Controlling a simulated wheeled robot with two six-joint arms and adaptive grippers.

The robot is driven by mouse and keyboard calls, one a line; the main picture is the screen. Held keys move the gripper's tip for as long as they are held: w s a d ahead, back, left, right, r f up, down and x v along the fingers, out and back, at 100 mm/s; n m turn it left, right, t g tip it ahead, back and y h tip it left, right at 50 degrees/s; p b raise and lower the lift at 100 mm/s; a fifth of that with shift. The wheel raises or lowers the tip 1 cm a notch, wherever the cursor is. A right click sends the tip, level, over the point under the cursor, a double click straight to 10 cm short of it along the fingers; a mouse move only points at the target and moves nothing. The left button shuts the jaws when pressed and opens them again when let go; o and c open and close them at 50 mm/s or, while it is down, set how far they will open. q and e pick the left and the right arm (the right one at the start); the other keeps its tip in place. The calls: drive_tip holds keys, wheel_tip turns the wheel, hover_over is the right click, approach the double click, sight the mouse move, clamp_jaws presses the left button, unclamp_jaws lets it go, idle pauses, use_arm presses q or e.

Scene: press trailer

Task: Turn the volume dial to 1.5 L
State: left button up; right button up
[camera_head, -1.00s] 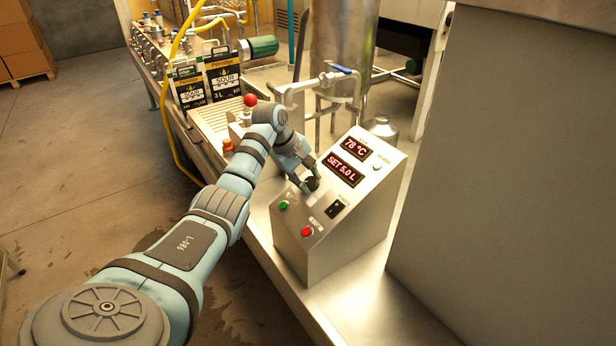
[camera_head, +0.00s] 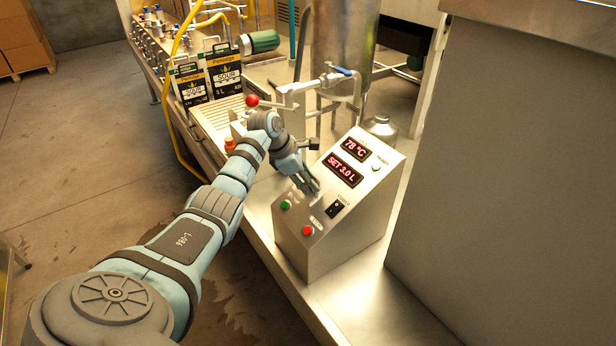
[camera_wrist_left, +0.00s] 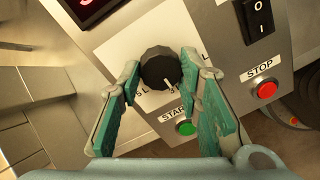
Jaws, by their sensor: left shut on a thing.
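The volume dial (camera_wrist_left: 159,68) is a black knob on the sloped metal control panel (camera_head: 345,245). In the left wrist view its white pointer mark is toward the lower right, near a "3" on the label. My left gripper (camera_wrist_left: 160,85) has one finger on each side of the dial and is shut on it. In the head view the left gripper (camera_head: 312,187) hides the dial. The lower red display (camera_head: 344,170) reads SET 3.0 L. The upper display (camera_head: 356,149) reads 78 °C. My right gripper is not in view.
A green START button (camera_wrist_left: 186,128), a red STOP button (camera_wrist_left: 267,89) and a black rocker switch (camera_wrist_left: 258,18) sit close to the dial. Behind are a valve pipe with a blue handle (camera_head: 341,70), a steel tank (camera_head: 343,45) and pouches (camera_head: 224,77) on a roller track.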

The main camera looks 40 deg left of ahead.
use_arm(q)
drive_tip(key=n+p, duration=0.2)
drive_tip(key=n, duration=0.3)
drive_tip(key=shift+s+r+n, duration=0.1)
drive_tip(key=shift+n, duration=0.2)
drive_tip(key=n+t+p, duration=0.1)
drive_tip(key=n+p, duration=0.1)
drive_tip(key=n, duration=0.3)
drive_tip(key=shift+d+n+p, duration=0.1)
drive_tip(key=shift+n+p, duration=0.25)
drive_tip(key=shift+n, duration=0.05)
drive_tip(key=o, duration=1.1)
drive_tip(key=shift+o, duration=0.2)
drive_tip(key=shift+s, duration=0.1)
